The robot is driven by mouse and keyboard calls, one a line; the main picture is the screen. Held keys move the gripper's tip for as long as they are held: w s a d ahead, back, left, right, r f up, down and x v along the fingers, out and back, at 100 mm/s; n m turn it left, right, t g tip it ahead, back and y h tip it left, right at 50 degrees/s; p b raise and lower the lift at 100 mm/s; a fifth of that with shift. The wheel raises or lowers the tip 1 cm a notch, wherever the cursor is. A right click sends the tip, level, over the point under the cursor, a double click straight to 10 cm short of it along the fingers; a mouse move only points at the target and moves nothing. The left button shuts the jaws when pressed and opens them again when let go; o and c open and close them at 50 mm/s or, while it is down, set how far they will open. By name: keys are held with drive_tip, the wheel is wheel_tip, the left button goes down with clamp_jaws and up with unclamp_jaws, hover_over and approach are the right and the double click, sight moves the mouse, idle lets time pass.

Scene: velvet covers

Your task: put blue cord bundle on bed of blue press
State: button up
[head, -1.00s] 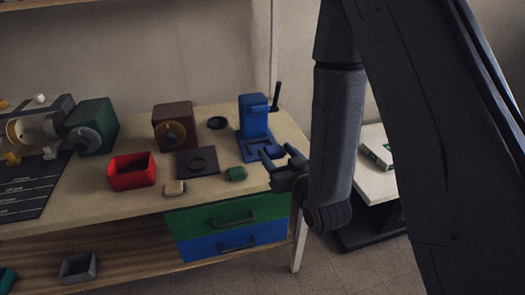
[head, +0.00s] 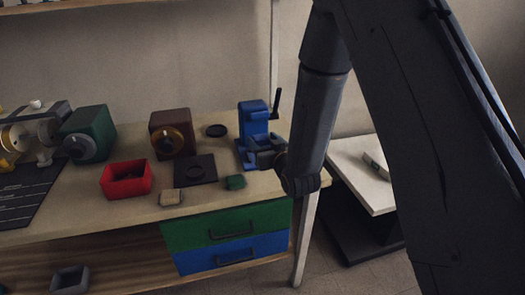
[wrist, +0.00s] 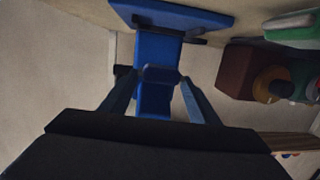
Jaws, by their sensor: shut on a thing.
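The blue press (head: 254,120) stands at the right end of the workbench, with a dark lever on its right. In the wrist view the blue press (wrist: 170,16) shows its flat bed at the top and its column below. My gripper (wrist: 160,78) is shut on the blue cord bundle (wrist: 160,74), a small dark blue piece between the fingertips, in front of the press column. In the head view my gripper (head: 259,152) is right at the press, over or beside its bed. The bundle cannot be told apart there, and whether it touches the bed is unclear.
A dark plate (head: 195,170), a green block (head: 235,182), a beige block (head: 171,198) and a red bin (head: 126,178) lie left of the press. A brown machine (head: 172,133) and a green machine (head: 88,133) stand behind. A white side table (head: 362,185) is at right.

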drive_tip(key=shift+f+p, duration=0.35)
drive_tip(key=shift+f, duration=1.5)
drive_tip(key=shift+w+f, duration=0.15)
drive_tip(key=shift+f, duration=0.3)
drive_tip(key=shift+f, duration=0.1)
drive_tip(key=shift+f, duration=0.35)
drive_tip(key=shift+f, duration=0.2)
drive_tip(key=o, duration=1.1)
